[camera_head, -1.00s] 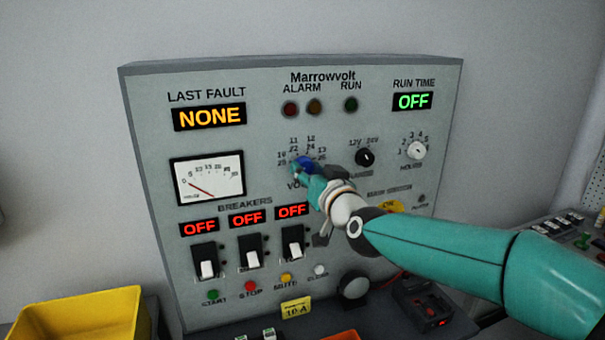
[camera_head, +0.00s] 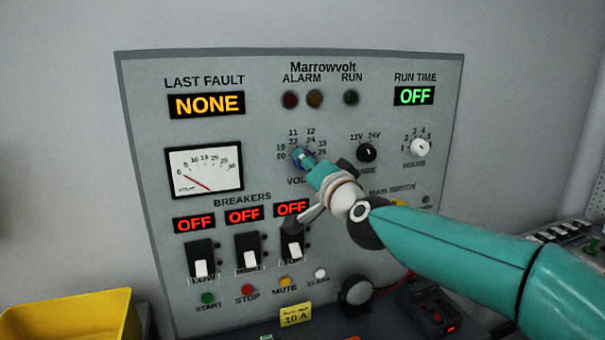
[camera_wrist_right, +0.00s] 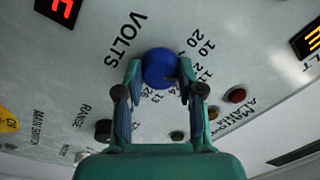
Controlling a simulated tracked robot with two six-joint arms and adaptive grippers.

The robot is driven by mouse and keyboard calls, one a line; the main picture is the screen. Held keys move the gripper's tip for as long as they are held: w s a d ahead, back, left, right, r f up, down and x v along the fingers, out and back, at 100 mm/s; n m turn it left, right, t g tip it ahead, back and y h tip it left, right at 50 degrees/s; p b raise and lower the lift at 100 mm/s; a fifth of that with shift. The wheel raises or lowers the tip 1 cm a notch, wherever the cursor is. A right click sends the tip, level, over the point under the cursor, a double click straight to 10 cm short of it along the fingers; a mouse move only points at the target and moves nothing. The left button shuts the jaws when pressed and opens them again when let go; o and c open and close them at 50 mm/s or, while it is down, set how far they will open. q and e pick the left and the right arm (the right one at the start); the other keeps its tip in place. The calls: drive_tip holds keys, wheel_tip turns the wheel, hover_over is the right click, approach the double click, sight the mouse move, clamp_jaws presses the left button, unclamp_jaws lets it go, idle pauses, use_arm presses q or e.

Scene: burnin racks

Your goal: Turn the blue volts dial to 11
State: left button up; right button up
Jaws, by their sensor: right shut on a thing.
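The blue volts dial (camera_wrist_right: 159,67) sits on the grey control panel (camera_head: 265,120), below and amid printed numbers 10 to 13 with a second row from 20. In the right wrist view my right gripper (camera_wrist_right: 160,72) has one finger on each side of the dial, shut on it. In the head view the gripper (camera_head: 303,160) covers most of the dial, leaving only a little blue (camera_head: 308,163). I cannot tell which number the dial points to. My left gripper is in neither view.
Near my right arm are the black range knob (camera_head: 367,153) and white hours knob (camera_head: 420,148). Several breaker switches (camera_head: 247,258) lie below left of the gripper. A voltmeter (camera_head: 205,172) is left of the dial. A yellow bin (camera_head: 75,315) stands at lower left.

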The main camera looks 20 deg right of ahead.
drive_tip(key=shift+f+m, duration=0.1)
drive_tip(key=shift+m, duration=0.5)
drive_tip(key=o, duration=1.1)
drive_tip(key=shift+d, duration=0.15)
drive_tip(key=shift+o, duration=0.2)
drive_tip(key=s, duration=1.2)
drive_tip(key=shift+d+f, duration=0.25)
drive_tip(key=shift+d, duration=0.1)
